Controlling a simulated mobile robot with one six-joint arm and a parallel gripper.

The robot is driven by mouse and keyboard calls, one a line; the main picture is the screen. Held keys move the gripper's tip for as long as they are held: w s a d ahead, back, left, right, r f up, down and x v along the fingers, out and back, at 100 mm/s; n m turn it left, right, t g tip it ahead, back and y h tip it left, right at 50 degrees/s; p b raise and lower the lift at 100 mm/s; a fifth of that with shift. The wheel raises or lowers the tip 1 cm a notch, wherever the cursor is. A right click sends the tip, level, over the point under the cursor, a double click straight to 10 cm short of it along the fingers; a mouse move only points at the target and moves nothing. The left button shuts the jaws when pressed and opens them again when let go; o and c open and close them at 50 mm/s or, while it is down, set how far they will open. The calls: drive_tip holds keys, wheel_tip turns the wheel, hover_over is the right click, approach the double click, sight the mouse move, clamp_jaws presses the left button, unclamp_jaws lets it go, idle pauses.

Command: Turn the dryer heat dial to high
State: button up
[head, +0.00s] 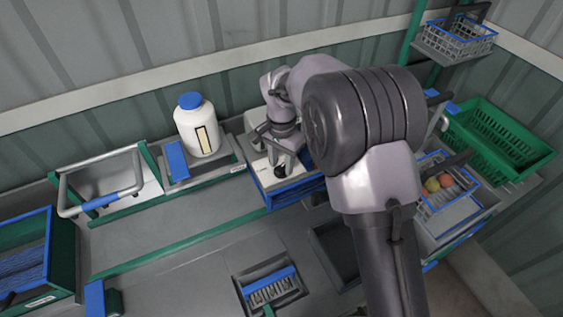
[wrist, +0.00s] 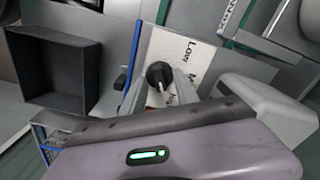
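The dryer heat dial is a round black knob (wrist: 158,73) with a pale pointer line, on a white panel (wrist: 178,47) with blue edges. "Low" is printed beside it; a second label starting with "M" is partly covered, and no "High" label is visible. The pointer line runs toward the lower edge of the wrist view. My gripper (wrist: 162,88) has its grey fingers on either side of the knob, looking open with small gaps. In the head view my gripper (head: 281,160) is down over the dryer box (head: 288,191), with the dark knob between its fingers.
A white jar with a blue lid (head: 197,125) stands left of the dryer. A metal-handled tray (head: 103,183) is farther left. A green crate (head: 497,138) and a wire basket with tomatoes (head: 447,186) are right. A brush (head: 269,287) lies in front.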

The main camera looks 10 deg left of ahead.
sight(281, 167)
wheel_tip(281, 167, up, 17)
drive_tip(key=p, duration=0.4)
drive_tip(key=shift+r, duration=0.2)
drive_tip(key=shift+s, duration=0.1)
